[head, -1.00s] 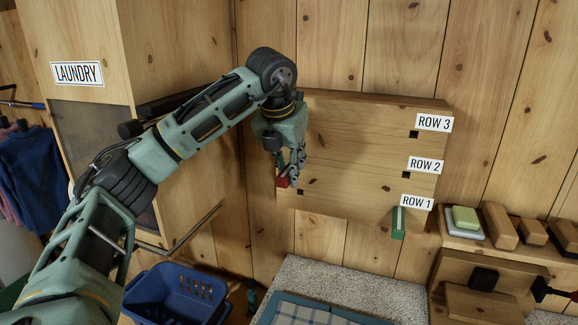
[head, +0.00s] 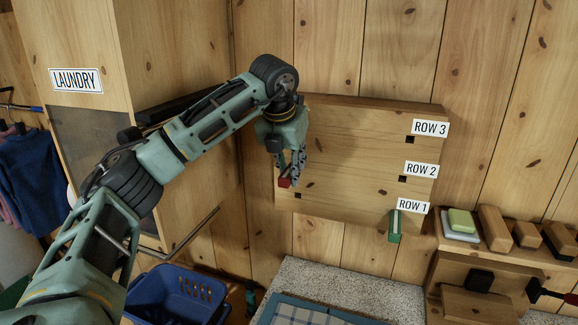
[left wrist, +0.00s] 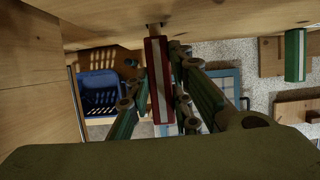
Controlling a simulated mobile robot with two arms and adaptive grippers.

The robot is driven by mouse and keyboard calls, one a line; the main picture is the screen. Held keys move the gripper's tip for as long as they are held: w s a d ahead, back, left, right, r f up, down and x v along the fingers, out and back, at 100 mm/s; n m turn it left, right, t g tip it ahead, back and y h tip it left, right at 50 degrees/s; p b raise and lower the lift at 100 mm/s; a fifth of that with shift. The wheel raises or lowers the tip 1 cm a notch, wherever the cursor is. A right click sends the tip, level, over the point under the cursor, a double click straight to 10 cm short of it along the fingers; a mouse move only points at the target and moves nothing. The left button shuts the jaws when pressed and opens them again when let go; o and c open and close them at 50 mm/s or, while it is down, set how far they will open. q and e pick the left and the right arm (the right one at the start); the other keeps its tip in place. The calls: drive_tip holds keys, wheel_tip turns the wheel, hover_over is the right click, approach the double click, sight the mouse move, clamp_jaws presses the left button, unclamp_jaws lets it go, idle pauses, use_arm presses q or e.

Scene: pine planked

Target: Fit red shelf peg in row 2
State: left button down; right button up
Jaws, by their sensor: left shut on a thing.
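My left gripper (head: 290,178) is shut on the red peg (head: 284,182) at the left part of the wooden board (head: 345,150). In the left wrist view the red peg (left wrist: 158,80) has a pale stripe and lies between the fingers. Its pale front end points at the board, close to a dark hole (left wrist: 155,25); I cannot tell whether it enters it. The ROW 2 label (head: 421,169) is at the board's right, beside an empty hole (head: 403,178). My gripper covers part of the board's left side. My right gripper is not in view.
A green peg (head: 394,226) sticks out by the ROW 1 label (head: 413,205). An empty hole (head: 297,195) is low on the board's left. A blue basket (head: 178,295) stands below. Wooden blocks (head: 495,228) lie at the right. The laundry cabinet (head: 175,50) is left.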

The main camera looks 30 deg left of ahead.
use_arm(q)
drive_tip(key=shift+w+a+p, duration=0.15)
drive_tip(key=shift+w+p, duration=0.35)
drive_tip(key=shift+w, duration=0.15)
drive_tip(key=c, duration=1.5)
unclamp_jaws()
drive_tip(key=shift+w, duration=0.1)
drive_tip(key=v, duration=1.2)
drive_tip(key=shift+f, duration=0.15)
